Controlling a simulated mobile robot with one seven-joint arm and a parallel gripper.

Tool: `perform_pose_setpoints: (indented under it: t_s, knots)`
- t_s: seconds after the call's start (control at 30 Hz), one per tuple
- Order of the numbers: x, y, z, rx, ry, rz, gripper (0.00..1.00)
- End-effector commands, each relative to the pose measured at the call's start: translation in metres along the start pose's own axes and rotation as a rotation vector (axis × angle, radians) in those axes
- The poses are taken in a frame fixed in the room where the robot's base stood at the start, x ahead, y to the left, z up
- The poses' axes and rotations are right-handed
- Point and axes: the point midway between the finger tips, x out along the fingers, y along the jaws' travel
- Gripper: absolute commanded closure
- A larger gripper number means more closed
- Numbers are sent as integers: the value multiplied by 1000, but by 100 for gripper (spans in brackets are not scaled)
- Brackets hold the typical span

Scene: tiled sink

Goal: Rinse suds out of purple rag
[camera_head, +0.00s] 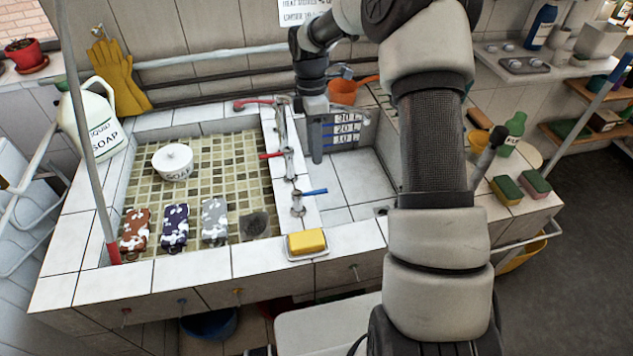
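The purple rag (175,228) lies folded on the tiled floor of the left basin (225,160), near its front wall. White suds patches cover it. A rust-red rag (134,230) lies left of it and a grey rag (214,222) right of it, both with similar white patches. My gripper (317,158) points down over the back of the right basin (350,185), well away from the rags. Its fingers show edge-on as one narrow grey shape, so their opening is hidden. No rag shows at it.
Taps with a red handle (272,155) and a blue handle (316,191) stand on the divider. Yellow soap (307,241) lies on the front rim. An orange dipper (343,91) is behind.

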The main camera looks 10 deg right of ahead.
Motion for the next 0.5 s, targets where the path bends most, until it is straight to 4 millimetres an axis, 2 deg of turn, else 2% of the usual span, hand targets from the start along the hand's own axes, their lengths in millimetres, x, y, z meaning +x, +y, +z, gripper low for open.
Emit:
perform_pose_setpoints:
  t_s: [0.03,0.3,0.5]
  knots:
    - [12,-1,0,0,0,-6,70]
    - [70,-1,0,0,-1,-4,70]
    - [101,0,0,2,-1,-2,70]
